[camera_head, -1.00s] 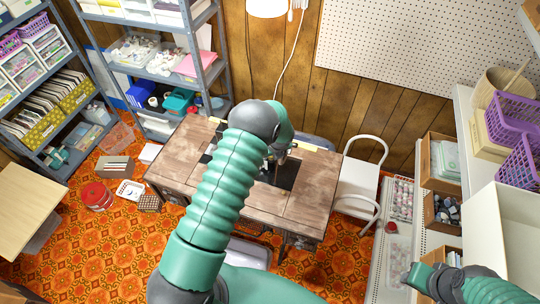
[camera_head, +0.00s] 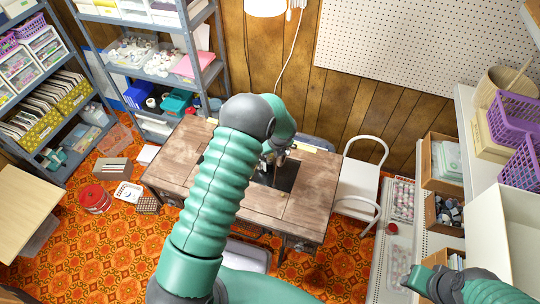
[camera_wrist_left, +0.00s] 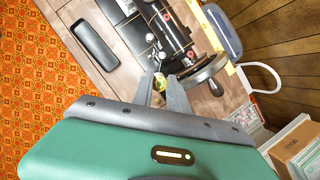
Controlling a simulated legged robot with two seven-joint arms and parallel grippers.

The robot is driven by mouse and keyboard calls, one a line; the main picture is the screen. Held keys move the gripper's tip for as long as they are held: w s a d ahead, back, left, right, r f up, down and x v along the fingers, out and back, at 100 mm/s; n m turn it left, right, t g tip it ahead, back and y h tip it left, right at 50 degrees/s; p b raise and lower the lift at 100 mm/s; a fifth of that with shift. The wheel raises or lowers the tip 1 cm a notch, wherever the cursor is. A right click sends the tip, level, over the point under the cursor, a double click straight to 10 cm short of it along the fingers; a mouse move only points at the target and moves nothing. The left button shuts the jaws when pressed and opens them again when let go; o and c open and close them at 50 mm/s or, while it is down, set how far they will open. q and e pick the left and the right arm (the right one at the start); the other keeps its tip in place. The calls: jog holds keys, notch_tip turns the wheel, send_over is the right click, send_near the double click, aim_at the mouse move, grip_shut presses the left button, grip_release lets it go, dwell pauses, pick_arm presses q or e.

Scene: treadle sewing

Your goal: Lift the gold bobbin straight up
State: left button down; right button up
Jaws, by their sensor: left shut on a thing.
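The gold bobbin (camera_wrist_left: 159,82) shows small between my left gripper's fingertips in the left wrist view. My left gripper (camera_wrist_left: 160,87) is shut on it, over the table beside the black sewing machine (camera_wrist_left: 168,28). In the head view my left gripper (camera_head: 274,157) is small above the wooden sewing table (camera_head: 306,205), and my arm hides much of that area. I cannot make out the bobbin there. My right arm's end (camera_head: 428,279) is low at the right, far from the table; its finger opening is unclear.
The machine's handwheel (camera_wrist_left: 204,74) is close to the right of my left fingers. A dark oblong tray or panel (camera_wrist_left: 95,45) lies on the table to the left. A white chair (camera_head: 362,180) stands at the table's right end. Shelves (camera_head: 165,70) stand behind left.

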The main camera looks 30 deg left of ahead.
pick_arm(q)
jog(key=s+d+r+b, duration=0.1)
jog(key=s+r, duration=0.1)
jog(key=s, duration=0.6)
jog(key=s+d+r+b, duration=0.2)
jog(key=s+r, duration=0.1)
jog(key=s, duration=0.5)
jog(key=shift+a+f, duration=0.1)
jog(key=shift+a, duration=0.05)
